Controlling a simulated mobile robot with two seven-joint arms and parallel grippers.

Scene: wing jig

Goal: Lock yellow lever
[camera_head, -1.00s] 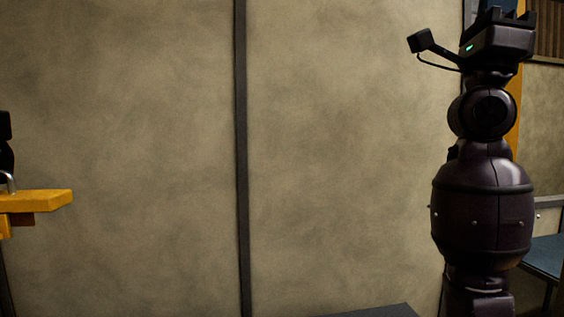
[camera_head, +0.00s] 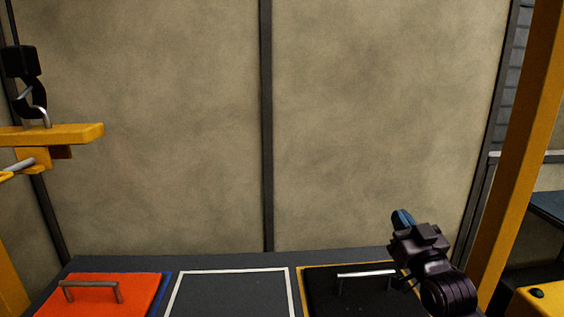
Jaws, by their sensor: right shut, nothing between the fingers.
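My right gripper (camera_head: 402,219) is at the lower right, shut and empty, with its fingertips pointing up and to the left. It appears in front of or above the black panel with a silver handle; the gap between them is hard to judge. At the left edge a yellow bar (camera_head: 70,134) sticks out to the right. A black block with a silver hook (camera_head: 22,62) stands over it, and a silver rod (camera_head: 18,166) shows below. I cannot tell which yellow part is the lever. My left gripper is not in view.
A dark table (camera_head: 225,264) crosses the bottom. It holds an orange panel (camera_head: 100,295) with a handle, a white-outlined empty area (camera_head: 230,295) and the black panel (camera_head: 325,300). A yellow post (camera_head: 515,150) rises at right. The beige wall behind is bare.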

